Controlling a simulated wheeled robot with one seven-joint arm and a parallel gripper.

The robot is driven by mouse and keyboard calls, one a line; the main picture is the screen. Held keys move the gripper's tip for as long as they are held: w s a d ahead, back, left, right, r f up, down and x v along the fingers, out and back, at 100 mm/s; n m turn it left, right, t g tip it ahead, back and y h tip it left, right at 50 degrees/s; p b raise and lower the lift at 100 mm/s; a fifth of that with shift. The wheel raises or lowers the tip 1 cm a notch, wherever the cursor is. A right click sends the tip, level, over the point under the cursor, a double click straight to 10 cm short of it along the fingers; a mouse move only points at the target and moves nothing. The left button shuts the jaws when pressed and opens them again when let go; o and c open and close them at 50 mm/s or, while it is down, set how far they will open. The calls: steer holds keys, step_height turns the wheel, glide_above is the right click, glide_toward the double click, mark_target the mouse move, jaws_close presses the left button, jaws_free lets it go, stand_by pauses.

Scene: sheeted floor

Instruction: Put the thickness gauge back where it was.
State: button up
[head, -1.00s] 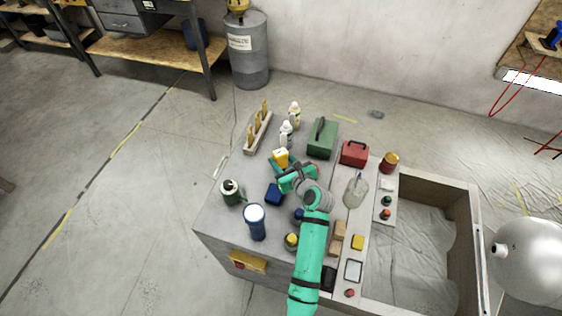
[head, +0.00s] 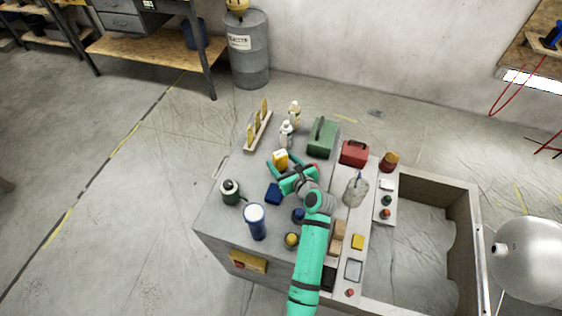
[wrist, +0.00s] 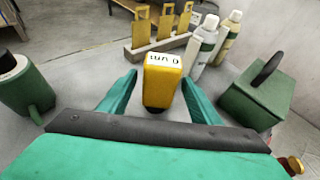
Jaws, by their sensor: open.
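The thickness gauge (head: 280,158) is a yellow block with a dark lower end and a display reading about "0 um". It stands on the grey bench top (head: 225,206), in front of a rack with yellow tags. In the wrist view the gauge (wrist: 162,78) is between the two teal fingers of my gripper (wrist: 158,88). Gaps show on both sides, so the fingers are open and apart from it. In the head view my gripper (head: 287,168) reaches the gauge from the near side. The gauge's underside is hidden.
The tag rack (head: 258,131) and white bottles (head: 286,134) stand behind. A green box (head: 322,138) is at right, a dark green canister (head: 230,192) at left. A blue block (head: 273,194) lies close to my gripper. The bench's left part is fairly clear.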

steer(key=v, duration=1.1)
steer(key=shift+s+r, duration=0.1)
steer(key=shift+r, duration=0.05)
